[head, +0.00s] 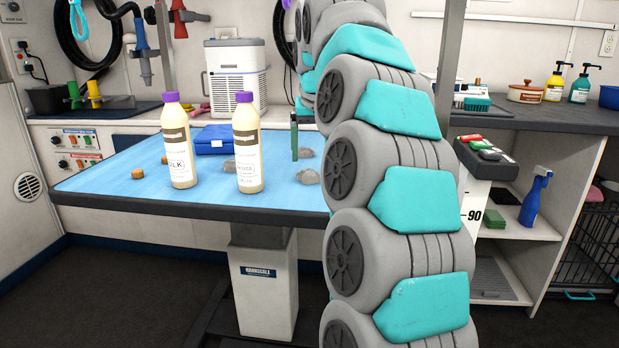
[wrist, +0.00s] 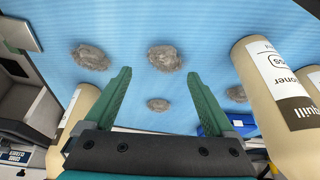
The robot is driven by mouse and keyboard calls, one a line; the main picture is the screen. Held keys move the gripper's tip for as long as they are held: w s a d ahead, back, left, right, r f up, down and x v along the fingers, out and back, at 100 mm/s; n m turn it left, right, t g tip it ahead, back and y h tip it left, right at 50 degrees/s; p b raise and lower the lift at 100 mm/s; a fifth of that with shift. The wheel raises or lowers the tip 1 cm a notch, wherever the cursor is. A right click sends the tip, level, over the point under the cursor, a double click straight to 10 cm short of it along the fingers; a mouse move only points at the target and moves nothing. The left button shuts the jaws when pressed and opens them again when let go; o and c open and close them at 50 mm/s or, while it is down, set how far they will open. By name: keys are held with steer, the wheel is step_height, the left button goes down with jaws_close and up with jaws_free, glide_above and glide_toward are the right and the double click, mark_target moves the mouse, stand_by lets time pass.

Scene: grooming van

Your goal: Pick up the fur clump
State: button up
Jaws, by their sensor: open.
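Several grey fur clumps lie on the blue table mat (head: 110,182). In the head view one clump (head: 308,177) is near the front edge by my arm, and others (head: 229,165) lie behind the bottles. In the wrist view, one clump (wrist: 164,58) appears just past the fingertips, roughly in line with the gap. A smaller one (wrist: 158,105) shows between the fingers, and others are at left (wrist: 90,57) and right (wrist: 236,93). My gripper (wrist: 159,76) is open and empty, with green fingers pointing toward the mat. In the head view only a green finger (head: 294,140) shows; my arm hides the rest.
Two cream bottles with purple caps (head: 180,145) (head: 247,150) stand on the table close to my gripper. A blue case (head: 220,139) lies behind them. Small brown pieces (head: 138,174) are at left. A side counter (head: 520,117) holds a pot and pump bottles.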

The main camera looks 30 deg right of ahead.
mark_target(310, 171)
steer(key=shift+a+x, duration=0.2)
steer(key=shift+x, duration=1.15)
steer(key=shift+a+x, duration=0.15)
steer(key=shift+x, duration=1.25)
steer(key=c, duration=1.4)
steer(key=shift+w+r, duration=0.1)
